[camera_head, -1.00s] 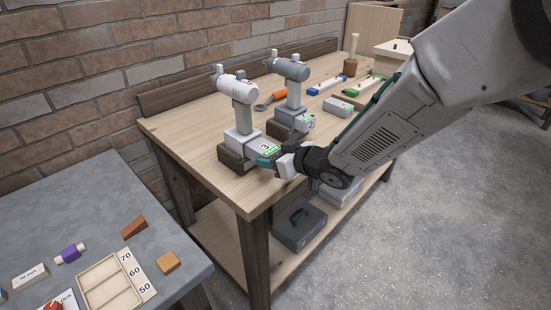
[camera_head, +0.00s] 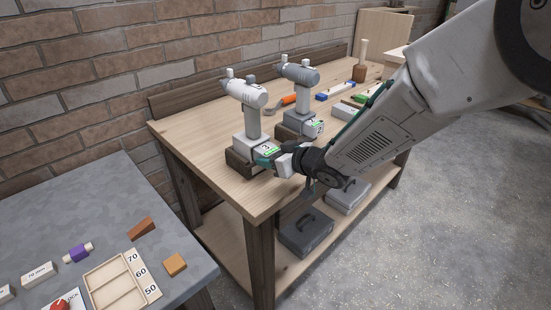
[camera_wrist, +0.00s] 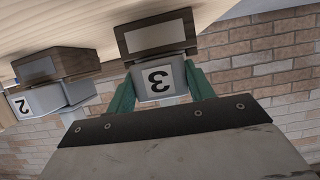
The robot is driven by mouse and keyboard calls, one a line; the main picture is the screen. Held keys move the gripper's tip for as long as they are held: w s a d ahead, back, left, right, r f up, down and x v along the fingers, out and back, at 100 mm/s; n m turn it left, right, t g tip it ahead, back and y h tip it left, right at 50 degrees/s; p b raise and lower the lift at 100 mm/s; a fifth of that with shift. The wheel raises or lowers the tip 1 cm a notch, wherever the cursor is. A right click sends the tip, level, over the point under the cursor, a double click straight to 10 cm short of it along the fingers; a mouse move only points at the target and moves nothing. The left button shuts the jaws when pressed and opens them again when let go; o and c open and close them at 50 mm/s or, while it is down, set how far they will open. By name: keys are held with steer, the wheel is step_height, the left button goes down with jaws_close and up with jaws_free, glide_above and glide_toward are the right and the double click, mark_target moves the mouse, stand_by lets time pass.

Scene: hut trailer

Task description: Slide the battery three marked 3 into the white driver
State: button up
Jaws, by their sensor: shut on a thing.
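The white driver (camera_head: 251,115) stands upright at the near left end of the wooden bench, its foot in a dark wooden cradle (camera_head: 239,165). My gripper (camera_head: 273,158) has teal fingers shut on battery three (camera_head: 267,148), a light grey block with a black 3 on a white label. The battery is at the driver's foot, close against it; I cannot tell how deeply it is engaged. In the wrist view, my gripper (camera_wrist: 160,78) has one finger on each side of battery three (camera_wrist: 158,92), with a wooden cradle (camera_wrist: 190,20) just beyond.
A grey driver (camera_head: 302,95) stands in its own cradle behind, with a battery marked 2 (camera_head: 318,127). A grey table (camera_head: 100,215) with blocks and a tray is at left.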

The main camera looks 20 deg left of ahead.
steer(key=shift+w+a, duration=0.15)
steer(key=shift+a, duration=0.15)
steer(key=o, duration=1.2)
steer(key=shift+o, duration=0.2)
steer(key=shift+s+d, duration=0.4)
steer(key=shift+d, duration=0.55)
steer(key=shift+s+d, duration=0.35)
steer(key=shift+d, duration=0.55)
steer(key=shift+s+d, duration=0.4)
steer(key=shift+d, duration=0.55)
steer(key=shift+r+v, duration=0.2)
steer(key=shift+v, duration=1.25)
steer(key=shift+r+v, duration=0.2)
steer(key=shift+v, duration=1.25)
steer(key=shift+w+a, duration=0.1)
